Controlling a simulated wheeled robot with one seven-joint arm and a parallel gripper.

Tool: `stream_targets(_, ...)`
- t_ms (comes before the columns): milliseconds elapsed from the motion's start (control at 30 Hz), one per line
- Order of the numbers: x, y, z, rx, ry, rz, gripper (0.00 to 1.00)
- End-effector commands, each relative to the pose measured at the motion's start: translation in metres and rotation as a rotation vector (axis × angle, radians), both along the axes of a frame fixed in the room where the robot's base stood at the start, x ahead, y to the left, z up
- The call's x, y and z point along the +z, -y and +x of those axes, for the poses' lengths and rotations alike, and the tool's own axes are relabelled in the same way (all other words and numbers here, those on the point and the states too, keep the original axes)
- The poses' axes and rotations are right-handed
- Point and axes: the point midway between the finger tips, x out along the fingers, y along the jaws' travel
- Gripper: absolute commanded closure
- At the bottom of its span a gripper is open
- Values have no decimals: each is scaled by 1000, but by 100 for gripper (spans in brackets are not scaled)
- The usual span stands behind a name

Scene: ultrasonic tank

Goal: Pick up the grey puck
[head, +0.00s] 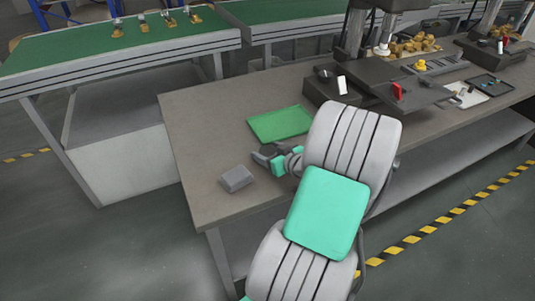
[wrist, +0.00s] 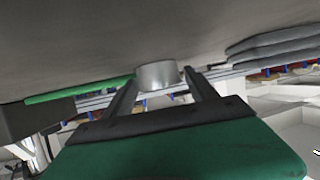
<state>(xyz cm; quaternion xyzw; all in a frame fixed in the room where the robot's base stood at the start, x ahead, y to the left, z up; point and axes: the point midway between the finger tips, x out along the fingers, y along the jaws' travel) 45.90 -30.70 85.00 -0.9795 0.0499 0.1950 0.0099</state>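The grey puck (wrist: 157,75) is a short, smooth cylinder resting on the table. In the wrist view, which looks upside down, it shows between the tips of my gripper's two dark fingers (wrist: 161,79), with a small gap visible on each side. My gripper (head: 264,158) is open and low over the table in the head view, pointing left. I cannot make out the puck in the head view; my gripper and arm may hide it.
A green mat (head: 281,124) lies behind my gripper on the brown table (head: 190,130). A grey layered block (head: 236,178) lies just left and in front of my gripper; it also shows in the wrist view (wrist: 275,45). A dark press station (head: 335,92) stands farther right.

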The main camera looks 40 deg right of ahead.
Motion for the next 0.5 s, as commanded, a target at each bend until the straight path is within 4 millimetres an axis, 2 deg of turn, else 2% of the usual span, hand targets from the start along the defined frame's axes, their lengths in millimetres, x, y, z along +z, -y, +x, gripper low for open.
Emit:
stream_targets(67,0,0,0,0,0,0,41)
stream_targets(500,0,0,0,0,0,0,77)
